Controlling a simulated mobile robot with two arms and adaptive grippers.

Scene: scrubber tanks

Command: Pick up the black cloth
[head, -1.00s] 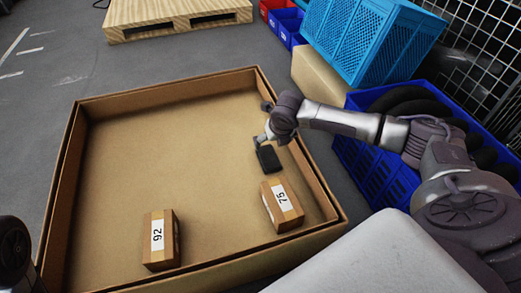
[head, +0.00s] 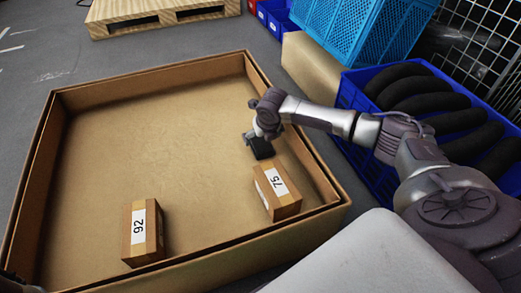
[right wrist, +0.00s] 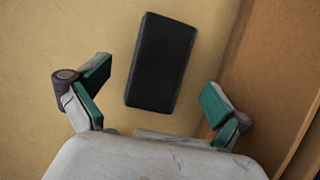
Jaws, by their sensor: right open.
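The black cloth (head: 262,149) is a small dark folded block on the floor of the large cardboard box, near its right wall. In the right wrist view the black cloth (right wrist: 161,62) lies flat just beyond the fingertips, roughly centred between them. My right gripper (head: 258,132) is above the cloth and partly covers it in the head view. In the right wrist view my right gripper (right wrist: 155,95) is open with nothing between its green-padded fingers. My left gripper cannot be seen.
The cardboard box (head: 155,71) also holds two small cartons, one marked 75 (head: 277,192) and one marked 92 (head: 143,232). A blue crate of black tubes (head: 352,96) stands right of the box. A pallet (head: 160,12) lies behind. The box's middle floor is clear.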

